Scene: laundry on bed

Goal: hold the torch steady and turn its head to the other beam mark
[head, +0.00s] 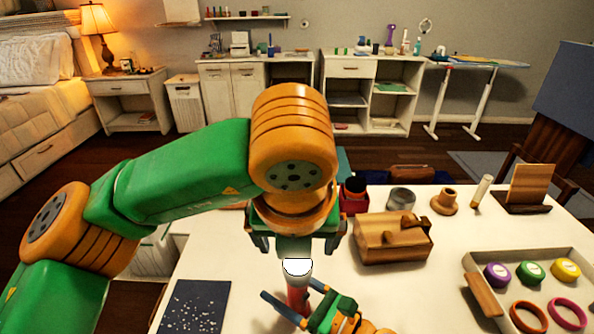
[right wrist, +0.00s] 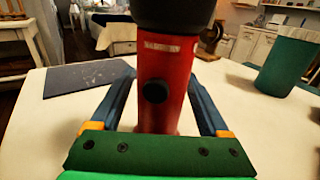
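The torch (head: 297,298) stands roughly upright near the table's front, its white lens (head: 297,267) facing up. In the right wrist view its red body (right wrist: 163,112) has a round black button and a pale marking too blurred to read, below a black head (right wrist: 172,14). My left gripper (head: 296,243) is above the torch, pointing down, fingers spread and apart from the head. Beam marks cannot be made out.
A wooden box (head: 392,240) stands right of the torch, and a dark speckled board (head: 194,307) lies to its left. A tray (head: 560,256) with coloured lids and rings is at the right. Cups and a wooden stand (head: 527,187) line the table's back.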

